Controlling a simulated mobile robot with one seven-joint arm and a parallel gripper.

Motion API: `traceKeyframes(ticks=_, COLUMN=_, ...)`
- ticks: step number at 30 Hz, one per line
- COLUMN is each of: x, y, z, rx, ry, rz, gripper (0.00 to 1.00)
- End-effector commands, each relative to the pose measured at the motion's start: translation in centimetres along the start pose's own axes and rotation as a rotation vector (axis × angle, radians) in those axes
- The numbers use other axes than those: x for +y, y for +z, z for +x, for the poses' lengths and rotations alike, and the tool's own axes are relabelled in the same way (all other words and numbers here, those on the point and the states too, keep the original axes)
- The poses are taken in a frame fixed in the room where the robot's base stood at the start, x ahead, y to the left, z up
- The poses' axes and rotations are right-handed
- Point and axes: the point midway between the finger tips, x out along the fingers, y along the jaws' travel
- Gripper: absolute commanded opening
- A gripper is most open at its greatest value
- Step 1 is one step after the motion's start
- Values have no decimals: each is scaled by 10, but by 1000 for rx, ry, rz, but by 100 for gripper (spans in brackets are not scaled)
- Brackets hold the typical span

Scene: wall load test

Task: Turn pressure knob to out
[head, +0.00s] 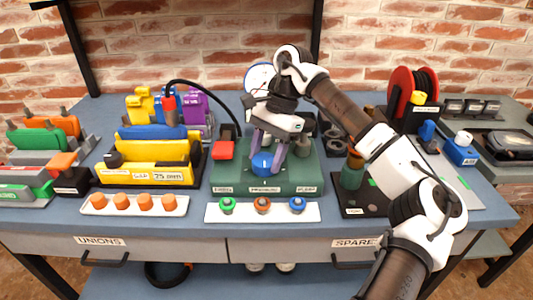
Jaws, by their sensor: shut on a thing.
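The blue pressure knob (262,163) stands on the front of a green test unit (301,177) in the middle of the bench. My gripper (267,152) points down over it, with its purple fingers shut on the knob from both sides. The knob's pointer and its setting cannot be made out. A label (264,189) sits on the unit's front below the knob, too small to read. A round gauge (259,76) with a blue rim stands behind, partly hidden by my arm.
A white tray (237,213) with green, orange and blue fittings lies just in front of the unit. A red block (223,149) with a black hose stands close on the left. A dark stand (366,205) is close on the right, under my arm.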

Motion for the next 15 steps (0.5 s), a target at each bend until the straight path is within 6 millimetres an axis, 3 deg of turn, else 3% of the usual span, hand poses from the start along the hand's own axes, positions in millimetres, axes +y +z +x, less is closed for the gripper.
traceKeyframes(ticks=7, x=0, y=0, z=0, rx=0, ry=1, rz=-3, gripper=29)
traceKeyframes(ticks=8, x=0, y=0, z=0, rx=0, ry=1, rz=-3, gripper=53)
traceKeyframes(ticks=12, x=0, y=0, z=0, rx=0, ry=1, rz=-2, gripper=71)
traceKeyframes(ticks=15, x=0, y=0, z=0, rx=0, ry=1, rz=-1, gripper=73)
